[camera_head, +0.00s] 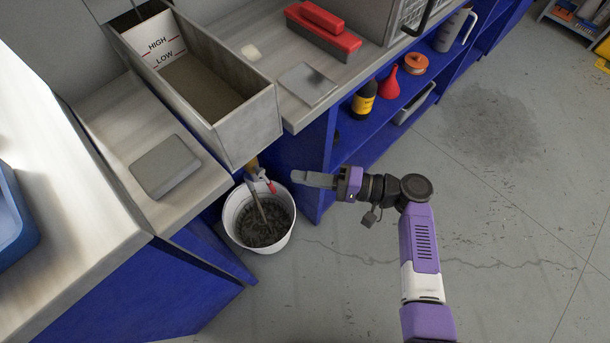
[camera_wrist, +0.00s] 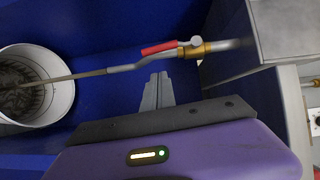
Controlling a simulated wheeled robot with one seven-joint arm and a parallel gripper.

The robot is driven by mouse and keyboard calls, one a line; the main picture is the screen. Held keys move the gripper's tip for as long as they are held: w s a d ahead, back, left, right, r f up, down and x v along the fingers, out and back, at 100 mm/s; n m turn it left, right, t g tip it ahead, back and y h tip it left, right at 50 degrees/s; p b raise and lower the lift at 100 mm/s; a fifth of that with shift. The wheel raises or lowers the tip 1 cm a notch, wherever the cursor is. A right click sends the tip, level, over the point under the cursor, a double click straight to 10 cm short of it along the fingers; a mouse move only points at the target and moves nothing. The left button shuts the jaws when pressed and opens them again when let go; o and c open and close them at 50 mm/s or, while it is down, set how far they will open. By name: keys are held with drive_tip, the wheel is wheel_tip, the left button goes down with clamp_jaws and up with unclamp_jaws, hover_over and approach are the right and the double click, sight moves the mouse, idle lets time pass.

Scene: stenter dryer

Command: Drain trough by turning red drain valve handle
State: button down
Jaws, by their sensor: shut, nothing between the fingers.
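The grey metal trough (camera_head: 250,121) has a HIGH/LOW level plate at its far end and a brownish surface below the LOW mark. The red drain valve handle (camera_wrist: 160,47) lies along the pipe beside the brass valve (camera_wrist: 194,50); it also shows under the trough in the head view (camera_head: 271,186). A thin brownish stream (camera_wrist: 75,76) runs from the spout into the white bucket (camera_wrist: 63,100), which holds dark, rippled liquid. My gripper (camera_head: 300,178) is shut and empty, right of the bucket. In the wrist view its fingertips (camera_wrist: 158,76) are close to the handle, apparently apart from it.
Blue cabinets and shelves stand beside the trough. A red-handled brush (camera_head: 322,30) and a grey plate (camera_head: 307,84) lie on the counter. A black-and-yellow bottle (camera_head: 363,100) and a red funnel (camera_head: 389,84) stand on the shelf. The floor to the right is open.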

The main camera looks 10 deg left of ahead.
drive_tip(key=d, duration=1)
drive_tip(key=shift+s+r, duration=0.35)
idle(6.7)
